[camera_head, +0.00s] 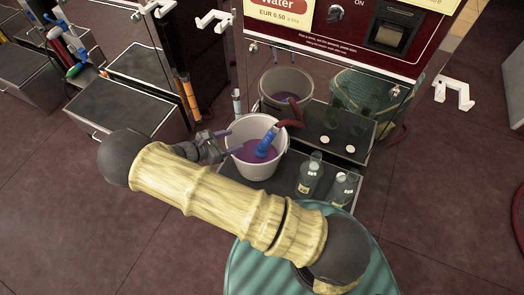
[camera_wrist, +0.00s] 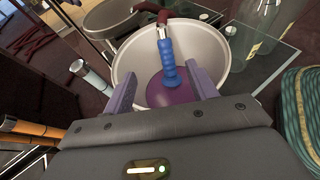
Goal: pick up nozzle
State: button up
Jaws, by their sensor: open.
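The nozzle (camera_head: 266,143), with a ribbed blue grip and a dark red upper end, leans in a white bucket (camera_head: 242,169) with purple liquid in it. In the wrist view the nozzle (camera_wrist: 167,65) stands in the bucket (camera_wrist: 125,66), its lower end at the purple surface. My gripper (camera_head: 229,143) is open at the left side of the bucket. In the wrist view its two purple fingers are spread to the left and right of the blue grip, with gaps on both sides. I cannot tell how far beyond the fingertips the grip is.
A grey bucket (camera_head: 286,84) stands behind. Clear bottles (camera_head: 309,176) stand right of the white bucket on the dark platform. The pump cabinet (camera_head: 340,35) rises behind. Open floor lies at left.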

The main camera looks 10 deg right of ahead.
jog(key=b, duration=0.3)
send_near(271, 131)
jog(key=x, duration=0.4)
jog(key=shift+w+r, duration=0.2)
jog(key=shift+w, duration=0.1)
jog(key=x, duration=0.1)
jog(key=b+x, duration=0.1)
jog(key=x, duration=0.1)
jog(key=b+x, duration=0.1)
jog(key=x, duration=0.1)
jog(key=shift+s+f, duration=0.25)
jog(key=shift+s, duration=0.05)
